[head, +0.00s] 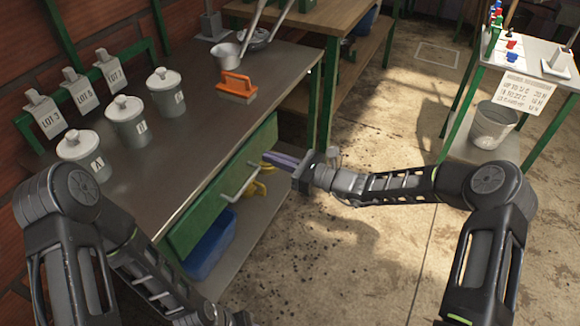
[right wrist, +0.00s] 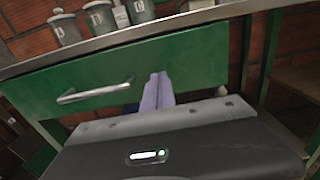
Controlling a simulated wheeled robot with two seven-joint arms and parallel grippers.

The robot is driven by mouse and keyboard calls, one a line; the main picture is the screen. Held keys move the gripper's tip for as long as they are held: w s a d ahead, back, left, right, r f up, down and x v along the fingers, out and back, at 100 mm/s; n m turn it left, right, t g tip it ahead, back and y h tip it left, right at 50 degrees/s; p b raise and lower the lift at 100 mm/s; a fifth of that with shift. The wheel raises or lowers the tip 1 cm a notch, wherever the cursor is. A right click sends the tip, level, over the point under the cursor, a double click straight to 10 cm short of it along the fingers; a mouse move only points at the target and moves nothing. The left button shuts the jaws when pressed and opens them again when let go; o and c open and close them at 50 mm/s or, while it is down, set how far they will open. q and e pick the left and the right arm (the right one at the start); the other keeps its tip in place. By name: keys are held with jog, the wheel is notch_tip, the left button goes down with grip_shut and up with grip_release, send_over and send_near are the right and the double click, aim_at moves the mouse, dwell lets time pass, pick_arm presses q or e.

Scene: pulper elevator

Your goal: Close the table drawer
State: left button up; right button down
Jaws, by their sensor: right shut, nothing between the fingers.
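The table drawer has a green front (head: 205,207) with a metal bar handle (head: 240,183), under the grey top of the table (head: 205,150). The front sits close to the table edge; I cannot tell whether a gap remains behind it. My right gripper (head: 268,157) is shut and empty, its purple fingers pointing at the front, past the handle's far end. In the right wrist view the fingers (right wrist: 158,78) overlap the green front (right wrist: 195,70), right of the handle (right wrist: 95,92); contact is unclear. My left arm reaches below the frame and its gripper is out of view.
Lidded canisters (head: 127,120) and an orange-handled tool (head: 235,85) stand on the table top. A blue bin (head: 210,245) and a yellow item (head: 262,170) are on the shelf below. A bucket (head: 493,125) stands under the right table.

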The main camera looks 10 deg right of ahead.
jog(key=shift+x, duration=1.15)
pick_arm(q)
jog(key=shift+d+f, duration=0.1)
jog(key=shift+f, duration=0.25)
pick_arm(e)
jog(key=shift+r, duration=0.1)
pick_arm(q)
jog(key=shift+s, duration=0.1)
pick_arm(e)
jog(key=shift+w+a+r, duration=0.1)
jog(key=shift+r, duration=0.05)
jog(key=shift+d, duration=0.25)
pick_arm(q)
jog(key=shift+s+d+r, duration=0.45)
jog(key=shift+s+d, duration=0.3)
jog(key=shift+s, duration=0.1)
pick_arm(e)
jog(key=v, duration=1.4)
jog(key=shift+f, duration=0.25)
